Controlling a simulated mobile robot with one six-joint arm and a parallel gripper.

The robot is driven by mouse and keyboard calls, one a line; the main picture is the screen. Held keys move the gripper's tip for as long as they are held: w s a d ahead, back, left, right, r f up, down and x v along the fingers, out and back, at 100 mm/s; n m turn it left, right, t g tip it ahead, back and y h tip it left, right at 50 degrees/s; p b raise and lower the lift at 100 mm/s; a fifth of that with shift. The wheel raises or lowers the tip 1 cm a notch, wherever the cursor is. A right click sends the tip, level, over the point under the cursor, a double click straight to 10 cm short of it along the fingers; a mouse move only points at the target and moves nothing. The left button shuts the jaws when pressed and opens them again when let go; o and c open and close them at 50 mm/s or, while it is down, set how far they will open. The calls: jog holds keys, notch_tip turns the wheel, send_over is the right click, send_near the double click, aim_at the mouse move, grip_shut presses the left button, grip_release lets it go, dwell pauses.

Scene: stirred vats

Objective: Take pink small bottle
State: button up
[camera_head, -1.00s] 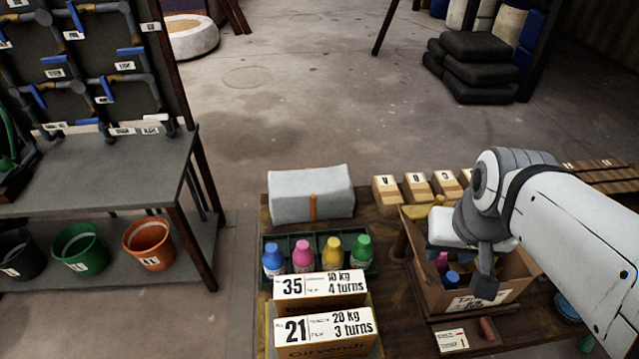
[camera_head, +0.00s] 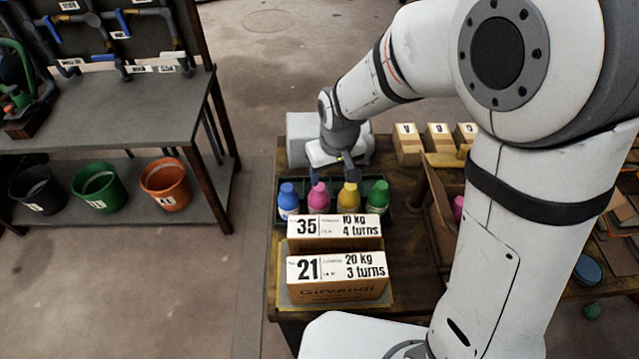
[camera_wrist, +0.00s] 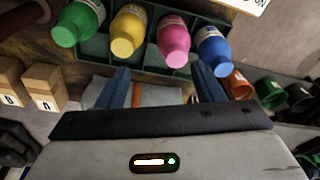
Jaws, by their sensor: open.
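The pink small bottle (camera_head: 319,198) stands upright in a dark green compartment tray (camera_head: 392,214), between a blue bottle (camera_head: 288,199) and a yellow bottle (camera_head: 349,197). A green bottle (camera_head: 378,196) stands at the right end of the row. In the wrist view the pink bottle (camera_wrist: 173,40) is at top centre, with the blue bottle to its right and the yellow one to its left. My gripper (camera_wrist: 163,86) is open and empty, with its blue-grey fingers apart. It is behind the bottle row, and the pink bottle lies beyond the fingertips, not between them.
Two labelled boxes, 35 (camera_head: 333,229) and 21 (camera_head: 338,277), stand in front of the tray. A grey case (camera_head: 300,138) sits behind it. A cardboard box (camera_head: 442,212) stands to the right, partly hidden by my arm. Buckets stand on a shelf at left.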

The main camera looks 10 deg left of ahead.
aim_at(318, 194)
jog(key=shift+n, duration=0.3)
jog(key=a+f, duration=0.3)
jog(key=shift+s+f, duration=0.1)
jog(key=shift+w+a+f+p, duration=0.1)
jog(key=shift+w+f+p, duration=0.1)
jog(key=shift+f, duration=1.6)
jog(key=shift+w+a+f+p, duration=0.1)
jog(key=shift+w+f+p, duration=0.05)
jog(key=shift+f, duration=1.6)
jog(key=shift+c, duration=0.3)
jog(key=c, duration=0.8)
jog(key=shift+r, duration=0.1)
jog(key=shift+c, duration=0.3)
